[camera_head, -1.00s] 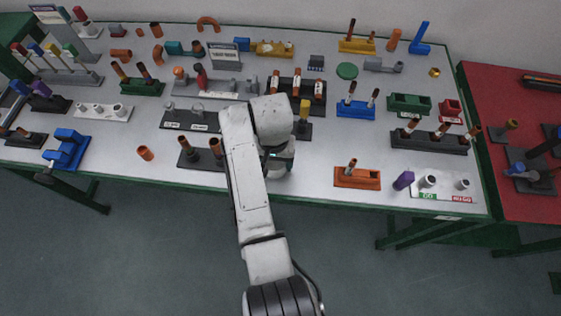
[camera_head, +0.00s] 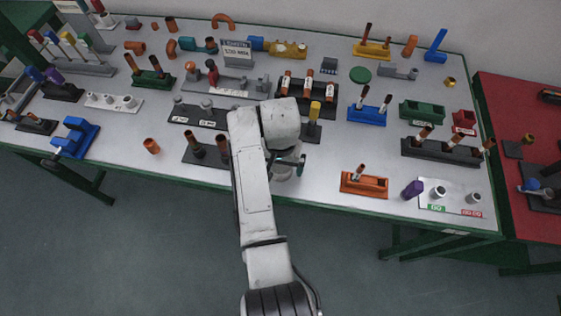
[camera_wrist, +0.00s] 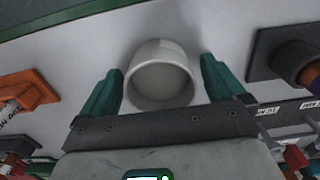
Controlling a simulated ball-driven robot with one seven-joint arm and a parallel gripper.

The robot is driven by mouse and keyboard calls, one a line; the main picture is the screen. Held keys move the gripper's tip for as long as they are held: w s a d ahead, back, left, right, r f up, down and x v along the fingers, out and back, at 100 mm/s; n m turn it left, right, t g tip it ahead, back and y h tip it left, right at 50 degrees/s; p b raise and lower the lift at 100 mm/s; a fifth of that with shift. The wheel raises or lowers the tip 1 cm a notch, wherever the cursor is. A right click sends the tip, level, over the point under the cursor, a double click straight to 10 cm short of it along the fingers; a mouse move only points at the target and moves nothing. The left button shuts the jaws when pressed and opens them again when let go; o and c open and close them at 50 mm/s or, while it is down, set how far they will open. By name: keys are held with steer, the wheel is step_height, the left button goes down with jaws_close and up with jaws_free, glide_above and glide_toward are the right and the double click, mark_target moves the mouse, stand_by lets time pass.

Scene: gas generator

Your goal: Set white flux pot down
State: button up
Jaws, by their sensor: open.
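The white flux pot (camera_wrist: 160,84) is a small white round cup with an open top, in the middle of the wrist view. It rests on the grey table top (camera_wrist: 225,28). My gripper (camera_wrist: 161,69) is open, with one green finger on each side of the pot and a visible gap to each. In the head view my gripper (camera_head: 287,163) is low over the front edge of the table, and my arm hides part of it. A whitish shape under the fingers there seems to be the pot (camera_head: 283,173).
An orange holder (camera_head: 363,184) stands to the right of my gripper, and a dark base with brown cylinders (camera_head: 196,148) to the left. A yellow-topped tool on a dark stand (camera_head: 314,112) is just behind. Bare table lies between the gripper and the orange holder.

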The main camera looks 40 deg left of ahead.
mark_target(280, 167)
step_height(280, 167, up, 12)
steer(key=w+d+f, duration=0.1)
steer(key=d+f, duration=0.1)
steer(key=d, duration=0.4)
steer(key=w+d+f+m, duration=0.1)
steer(key=w+d+f, duration=0.1)
steer(key=d, duration=0.4)
steer(key=w+d+f+m, duration=0.1)
steer(key=d+f, duration=0.2)
steer(key=d, duration=0.3)
steer(key=shift+w+d+f+b, duration=0.25)
steer(key=shift+w+d+b, duration=0.05)
steer(key=shift+d+b, duration=0.1)
steer(key=s+d+f+m, duration=0.25)
steer(key=s+d, duration=0.35)
steer(key=d, duration=0.7)
steer(key=s+d+f+m, duration=0.1)
steer(key=s+d+f, duration=0.3)
steer(key=d, duration=0.9)
steer(key=s+d+r, duration=0.1)
steer(key=s+d, duration=0.2)
steer(key=s, duration=0.3)
steer(key=s+d+r+m+t, duration=0.1)
steer(key=s+d+r, duration=0.1)
steer(key=s, duration=0.4)
steer(key=shift+d, duration=0.6)
steer(key=shift+a+m, duration=0.1)
steer(key=shift+m, duration=0.15)
